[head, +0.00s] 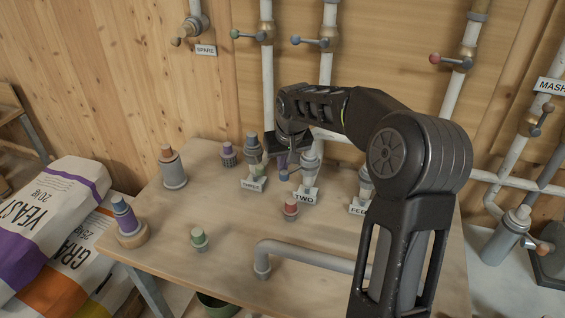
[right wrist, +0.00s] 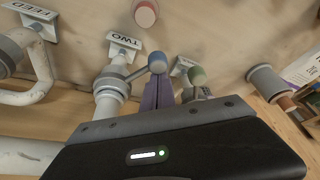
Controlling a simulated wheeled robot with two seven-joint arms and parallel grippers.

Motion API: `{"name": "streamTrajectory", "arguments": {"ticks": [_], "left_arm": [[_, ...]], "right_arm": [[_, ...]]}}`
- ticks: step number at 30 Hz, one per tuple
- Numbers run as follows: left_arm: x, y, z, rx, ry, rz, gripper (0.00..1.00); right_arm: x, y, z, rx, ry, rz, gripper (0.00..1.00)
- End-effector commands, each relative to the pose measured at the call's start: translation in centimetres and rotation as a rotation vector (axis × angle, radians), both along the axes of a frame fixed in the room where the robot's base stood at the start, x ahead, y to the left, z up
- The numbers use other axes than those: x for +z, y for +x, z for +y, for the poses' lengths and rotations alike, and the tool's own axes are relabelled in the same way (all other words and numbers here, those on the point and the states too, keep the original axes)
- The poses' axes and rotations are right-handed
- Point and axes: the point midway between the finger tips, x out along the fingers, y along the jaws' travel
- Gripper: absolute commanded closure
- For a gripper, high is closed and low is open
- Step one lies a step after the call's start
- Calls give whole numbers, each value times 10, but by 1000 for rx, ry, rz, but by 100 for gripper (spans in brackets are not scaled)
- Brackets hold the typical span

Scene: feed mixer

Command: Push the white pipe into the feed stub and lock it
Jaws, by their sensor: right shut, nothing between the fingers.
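A bent pale pipe (head: 310,252) runs along the front of the bench in the head view; my right arm hides its right end. The FEED sign (head: 358,207) and its stub (head: 365,186) stand at the bench's right, partly behind my arm. In the right wrist view a bent white pipe (right wrist: 42,72) shows near the FEED sign (right wrist: 35,18); how it joins the stub is unclear. My right gripper (head: 284,171) is shut and empty over the back of the bench, its purple fingers (right wrist: 157,94) beside the blue lever knob (right wrist: 157,63) at TWO. My left gripper is out of view.
The TWO (head: 304,197) and THREE (head: 252,184) stubs stand close to the gripper. A red-capped (head: 290,207) and a green-capped piece (head: 198,238) stand on the bench. Wall pipes with levers (head: 311,41) rise behind. The bench's left front is fairly clear.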

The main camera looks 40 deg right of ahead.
Motion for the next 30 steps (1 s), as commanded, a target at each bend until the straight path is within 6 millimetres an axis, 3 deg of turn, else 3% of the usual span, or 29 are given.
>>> {"name": "streamTrajectory", "arguments": {"ticks": [17, 30], "left_arm": [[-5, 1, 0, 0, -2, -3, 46], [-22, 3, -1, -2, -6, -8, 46]], "right_arm": [[-2, -12, 1, 134, 1, 2, 100], [-3, -43, -4, 511, 2, 0, 100]]}}
